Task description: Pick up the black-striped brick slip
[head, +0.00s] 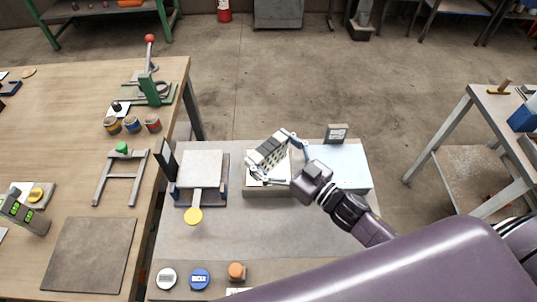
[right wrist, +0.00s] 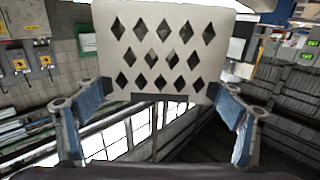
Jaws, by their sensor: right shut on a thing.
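My right gripper (head: 281,160) is shut on a pale block with rows of dark diamond-shaped holes, the black-striped brick slip (head: 267,151). It holds the slip tilted above a pale box-like stand (head: 270,189) on the grey bench. In the right wrist view, the slip (right wrist: 188,73) fills the upper middle between the two blue-grey fingers of the gripper (right wrist: 160,110). A short dark strip shows along its near edge. My left gripper is not in view.
Left of the stand is a square plate device (head: 201,168) with a yellow disc (head: 194,216). A pale blue box (head: 345,165) and a small dark sign (head: 337,134) stand to the right. Round pucks (head: 200,279) lie in front. The wooden table (head: 60,130) holds a green lever tool (head: 150,90).

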